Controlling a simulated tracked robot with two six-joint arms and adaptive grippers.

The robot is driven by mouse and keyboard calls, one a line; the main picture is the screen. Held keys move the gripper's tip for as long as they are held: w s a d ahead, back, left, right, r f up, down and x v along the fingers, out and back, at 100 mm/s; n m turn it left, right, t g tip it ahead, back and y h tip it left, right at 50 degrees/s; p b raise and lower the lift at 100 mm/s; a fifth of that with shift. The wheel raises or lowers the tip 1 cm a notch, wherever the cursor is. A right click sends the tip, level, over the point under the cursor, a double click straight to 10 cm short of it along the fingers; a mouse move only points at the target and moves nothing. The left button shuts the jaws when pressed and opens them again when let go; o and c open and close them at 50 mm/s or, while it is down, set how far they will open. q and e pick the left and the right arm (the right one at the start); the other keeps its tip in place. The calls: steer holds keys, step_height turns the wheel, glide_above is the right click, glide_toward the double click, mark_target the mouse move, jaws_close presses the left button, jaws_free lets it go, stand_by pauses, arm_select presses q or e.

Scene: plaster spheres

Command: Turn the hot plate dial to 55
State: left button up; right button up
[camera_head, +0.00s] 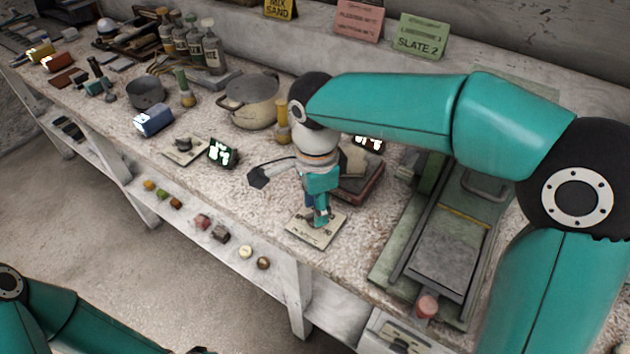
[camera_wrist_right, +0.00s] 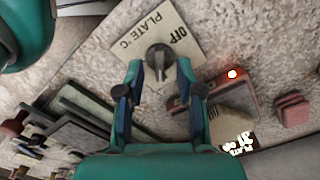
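The dial (camera_wrist_right: 158,58) is a dark round knob with a pointer bar, on a cream plate (camera_wrist_right: 117,47) marked "PLATE °C" and "OFF" in the right wrist view. In the head view the plate (camera_head: 334,222) lies on the bench with my right gripper (camera_head: 320,220) over it, hiding most of the dial. My right gripper (camera_wrist_right: 159,68) is open, its fingertips on either side of the dial with gaps visible. A small display (camera_wrist_right: 238,143) reads "PLATE OFF". The reddish hot plate (camera_head: 368,190) sits beside it. My left arm shows at lower left; its gripper is barely visible.
A second dial plate (camera_head: 178,158) and a green-lit display (camera_head: 222,152) lie to the left. A beige pot (camera_head: 252,105) stands behind. A green-framed machine (camera_head: 445,255) stands to the right. Bare bench surrounds the plate's front and left.

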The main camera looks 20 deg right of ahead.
step_height(320, 180, up, 11)
steer(key=shift+f, duration=0.15)
stand_by(0.6)
